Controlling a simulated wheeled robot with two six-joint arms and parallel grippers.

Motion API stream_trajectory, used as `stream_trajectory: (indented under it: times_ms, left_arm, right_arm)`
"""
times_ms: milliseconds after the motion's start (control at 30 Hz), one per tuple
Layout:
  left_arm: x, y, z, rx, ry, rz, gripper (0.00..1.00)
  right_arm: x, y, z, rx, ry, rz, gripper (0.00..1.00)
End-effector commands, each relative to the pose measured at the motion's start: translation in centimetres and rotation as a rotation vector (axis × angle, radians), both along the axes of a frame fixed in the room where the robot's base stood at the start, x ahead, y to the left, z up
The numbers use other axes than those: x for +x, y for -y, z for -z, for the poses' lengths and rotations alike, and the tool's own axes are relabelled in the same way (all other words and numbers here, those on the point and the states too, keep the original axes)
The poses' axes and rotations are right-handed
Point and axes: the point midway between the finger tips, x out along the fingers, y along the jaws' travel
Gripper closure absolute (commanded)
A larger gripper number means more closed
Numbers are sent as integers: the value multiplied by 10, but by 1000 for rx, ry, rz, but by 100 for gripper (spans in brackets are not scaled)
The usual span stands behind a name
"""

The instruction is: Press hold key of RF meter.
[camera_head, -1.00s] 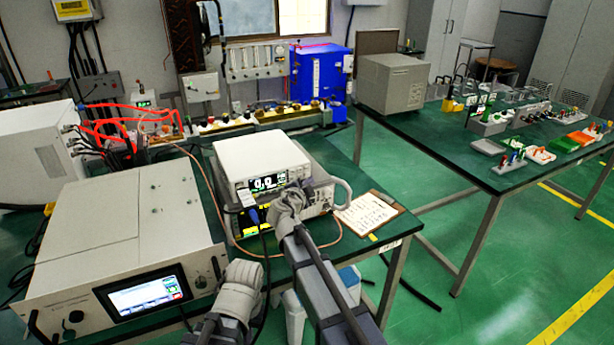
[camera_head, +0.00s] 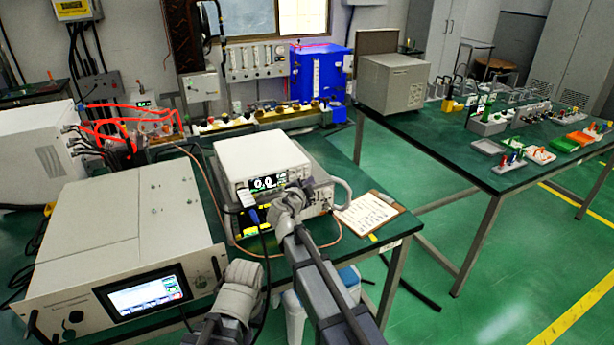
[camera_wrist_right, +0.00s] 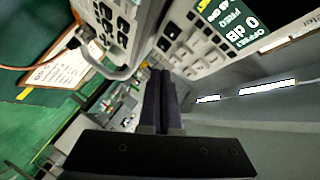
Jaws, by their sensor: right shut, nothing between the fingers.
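The RF meter is a white box (camera_head: 262,155) stacked on another instrument on the near table. Its black display shows white digits like 0.0. My right gripper (camera_head: 312,188) is at the right side of its front panel, shut and empty. Key labels are too small to read, so I cannot tell the hold key. Whether the fingertips touch a key is unclear. My left gripper's fingers do not show.
The lower instrument (camera_head: 262,220), with a grey side handle (camera_head: 345,195), is directly under the meter. A large generator (camera_head: 125,240) with a lit screen stands left. A clipboard (camera_head: 370,212) lies right. A copper-coloured cable (camera_head: 222,225) loops in front of the meter.

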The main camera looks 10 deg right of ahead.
Motion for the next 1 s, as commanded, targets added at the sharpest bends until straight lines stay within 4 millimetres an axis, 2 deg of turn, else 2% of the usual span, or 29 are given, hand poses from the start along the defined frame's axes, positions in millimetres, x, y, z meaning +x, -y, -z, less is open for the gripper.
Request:
stream_trajectory:
  times_ms: [567,1000]
  left_arm:
    - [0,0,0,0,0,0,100]
    - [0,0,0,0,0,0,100]
  right_arm:
    - [0,0,0,0,0,0,100]
    - [8,-2,0,0,0,0,100]
